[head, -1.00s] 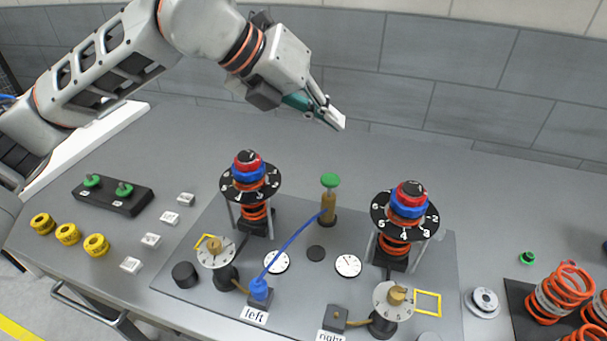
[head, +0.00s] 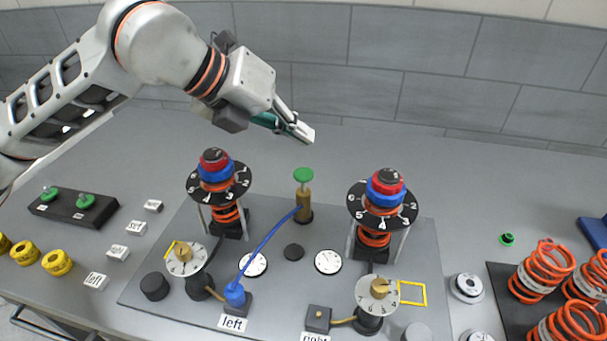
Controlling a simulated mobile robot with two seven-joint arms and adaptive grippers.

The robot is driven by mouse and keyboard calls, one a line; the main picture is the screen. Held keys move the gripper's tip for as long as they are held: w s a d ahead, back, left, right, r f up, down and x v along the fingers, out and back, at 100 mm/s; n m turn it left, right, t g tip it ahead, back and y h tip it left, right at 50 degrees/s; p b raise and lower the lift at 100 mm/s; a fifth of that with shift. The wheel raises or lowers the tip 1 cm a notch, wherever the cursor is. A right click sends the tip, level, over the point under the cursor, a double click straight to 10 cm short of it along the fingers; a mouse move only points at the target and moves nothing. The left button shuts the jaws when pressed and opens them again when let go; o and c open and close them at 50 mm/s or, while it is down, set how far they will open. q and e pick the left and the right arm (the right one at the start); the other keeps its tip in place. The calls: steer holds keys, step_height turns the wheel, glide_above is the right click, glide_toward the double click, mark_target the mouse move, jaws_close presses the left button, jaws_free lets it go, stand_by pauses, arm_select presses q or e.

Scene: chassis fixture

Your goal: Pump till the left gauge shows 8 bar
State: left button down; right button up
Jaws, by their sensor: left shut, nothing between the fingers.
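The pump (head: 304,203) is a brass cylinder with a green knob (head: 303,175) on top, standing upright at the back middle of the fixture plate. A blue hose (head: 268,243) runs from it to the blue connector (head: 235,294) at the "left" label (head: 232,324). The left gauge (head: 253,265) is a white dial in front of the pump; its reading is too small to tell. A second white dial (head: 328,262) sits to its right. My left gripper (head: 305,133) is shut and empty, above and behind the green knob, apart from it. My right gripper is not in view.
Two spring towers with numbered black discs flank the pump, left (head: 219,184) and right (head: 382,206). Brass-knobbed dials stand in front at left (head: 186,258) and right (head: 377,292). Orange springs (head: 541,270) stand at right. The bench behind the plate is clear.

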mark_target(300, 173)
arm_select(q)
step_height(300, 173, down, 4)
steer(key=shift+r+b, duration=0.1)
steer(key=shift+b, duration=0.55)
steer(key=shift+f, duration=0.25)
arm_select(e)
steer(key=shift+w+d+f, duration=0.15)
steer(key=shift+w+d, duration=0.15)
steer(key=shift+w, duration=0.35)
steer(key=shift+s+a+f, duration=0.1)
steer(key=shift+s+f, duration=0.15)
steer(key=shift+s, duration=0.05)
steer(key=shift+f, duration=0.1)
arm_select(q)
steer(key=shift+f, duration=0.45)
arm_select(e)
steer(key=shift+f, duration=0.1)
